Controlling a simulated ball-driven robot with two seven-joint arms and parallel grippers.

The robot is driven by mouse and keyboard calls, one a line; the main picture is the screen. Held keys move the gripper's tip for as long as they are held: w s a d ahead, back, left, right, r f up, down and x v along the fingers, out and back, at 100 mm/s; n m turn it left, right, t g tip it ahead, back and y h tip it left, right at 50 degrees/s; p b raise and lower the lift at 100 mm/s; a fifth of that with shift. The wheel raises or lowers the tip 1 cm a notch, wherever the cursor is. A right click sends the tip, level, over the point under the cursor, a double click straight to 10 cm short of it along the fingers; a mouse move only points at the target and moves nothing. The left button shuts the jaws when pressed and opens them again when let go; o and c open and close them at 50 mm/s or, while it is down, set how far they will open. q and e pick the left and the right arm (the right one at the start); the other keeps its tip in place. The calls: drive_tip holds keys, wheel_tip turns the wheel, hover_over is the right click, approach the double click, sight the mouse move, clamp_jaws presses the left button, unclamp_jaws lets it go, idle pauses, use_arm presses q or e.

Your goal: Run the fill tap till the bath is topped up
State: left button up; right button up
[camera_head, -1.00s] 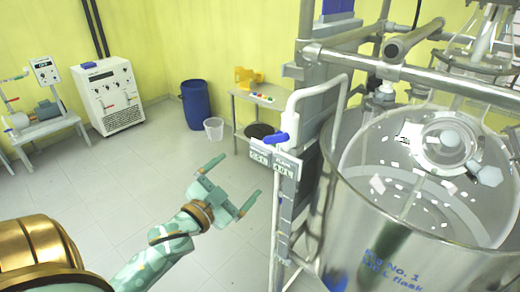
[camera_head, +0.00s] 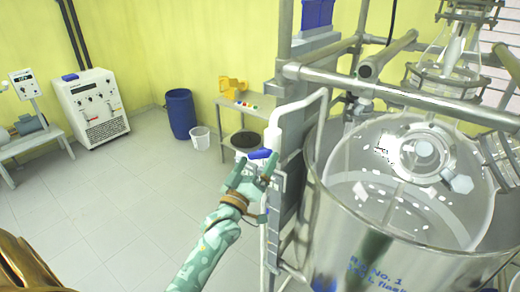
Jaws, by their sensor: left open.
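The fill tap's blue handle (camera_head: 260,154) sits on a white pipe (camera_head: 290,118) at the left of the rig. My left gripper (camera_head: 255,165) is open, its fingers up at the handle, one on each side in the picture. I cannot tell whether they touch it. The bath is a large steel tub (camera_head: 345,235) with blue lettering on its wall. A big glass flask (camera_head: 372,150) stands in it, and several small white pieces show inside. The small grey label plates below the tap are mostly hidden by my gripper. My right gripper is not in view.
Steel rails (camera_head: 400,95) and a grey post crowd the rig above and beside the tub. A small table (camera_head: 225,103) with a yellow object, a blue drum (camera_head: 181,114), a white bin (camera_head: 200,138) and a white cabinet (camera_head: 92,108) stand behind.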

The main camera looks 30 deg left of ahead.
sight(257, 159)
use_arm(q)
drive_tip(key=shift+x, duration=1.6)
drive_tip(key=c, duration=1)
drive_tip(key=shift+m, duration=0.4)
drive_tip(key=shift+m+t+h, duration=0.3)
drive_tip(key=shift+m+h, duration=0.4)
drive_tip(key=shift+m, duration=0.5)
drive_tip(key=shift+m+h+b, duration=0.55)
drive_tip(key=shift+m+h, duration=0.85)
drive_tip(key=shift+m, duration=1.3)
drive_tip(key=o, duration=1)
